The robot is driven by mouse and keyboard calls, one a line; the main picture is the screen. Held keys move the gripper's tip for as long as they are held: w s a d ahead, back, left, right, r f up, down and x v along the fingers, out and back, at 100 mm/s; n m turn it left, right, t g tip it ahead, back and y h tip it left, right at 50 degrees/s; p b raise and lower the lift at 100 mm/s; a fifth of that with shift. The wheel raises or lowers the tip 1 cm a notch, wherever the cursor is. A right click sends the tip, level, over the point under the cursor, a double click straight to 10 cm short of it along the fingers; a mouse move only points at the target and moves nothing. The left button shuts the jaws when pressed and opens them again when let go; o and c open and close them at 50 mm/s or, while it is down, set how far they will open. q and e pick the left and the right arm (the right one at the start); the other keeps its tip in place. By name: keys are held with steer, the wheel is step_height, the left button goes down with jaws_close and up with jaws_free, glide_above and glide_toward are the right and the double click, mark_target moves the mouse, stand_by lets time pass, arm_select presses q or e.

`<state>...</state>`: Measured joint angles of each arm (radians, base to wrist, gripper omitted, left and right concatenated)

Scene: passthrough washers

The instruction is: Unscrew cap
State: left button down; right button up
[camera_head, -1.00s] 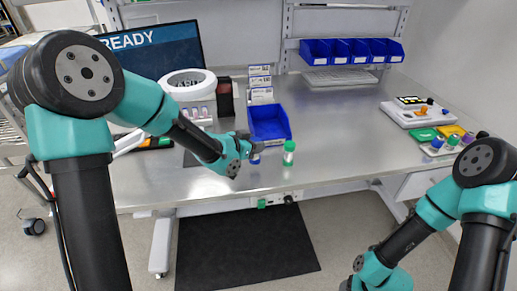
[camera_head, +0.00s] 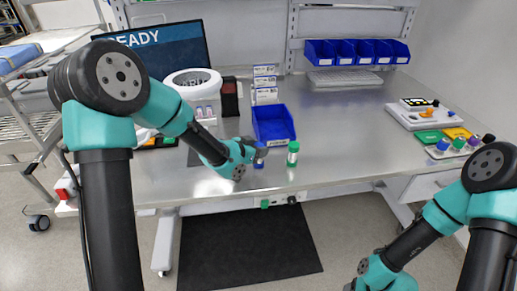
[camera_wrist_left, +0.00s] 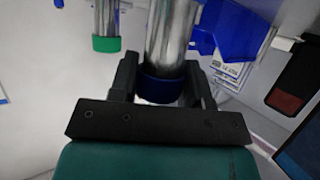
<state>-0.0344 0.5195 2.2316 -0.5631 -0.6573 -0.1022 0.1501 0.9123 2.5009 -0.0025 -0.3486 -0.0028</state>
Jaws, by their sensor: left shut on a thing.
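My left gripper (camera_head: 258,150) is at the front part of the bench, shut around the blue cap (camera_wrist_left: 162,88) of a tube. In the left wrist view, which appears upside down, a finger stands on each side of this cap and the silvery tube body (camera_wrist_left: 170,35) extends beyond it. In the head view the blue-capped tube (camera_head: 259,162) is partly hidden by the gripper. A green-capped tube (camera_head: 293,153) stands upright just to the right, apart from the gripper. It also shows in the left wrist view (camera_wrist_left: 106,43). My right gripper is out of view.
A blue bin (camera_head: 273,125) stands just behind the tubes. A white round device (camera_head: 193,83) is at the back left, near a monitor (camera_head: 165,50). The bench between is clear.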

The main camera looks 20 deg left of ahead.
arm_select(q)
steer(key=shift+f, duration=0.1)
steer(key=c, duration=0.6)
jaws_free()
steer(key=shift+s+a+r, duration=0.1)
steer(key=shift+s+r, duration=0.05)
steer(key=shift+r, duration=0.05)
steer(key=v, duration=1.1)
steer(key=shift+s+a+r, duration=0.1)
steer(key=shift+s+a, duration=0.05)
steer(key=shift+s, duration=0.1)
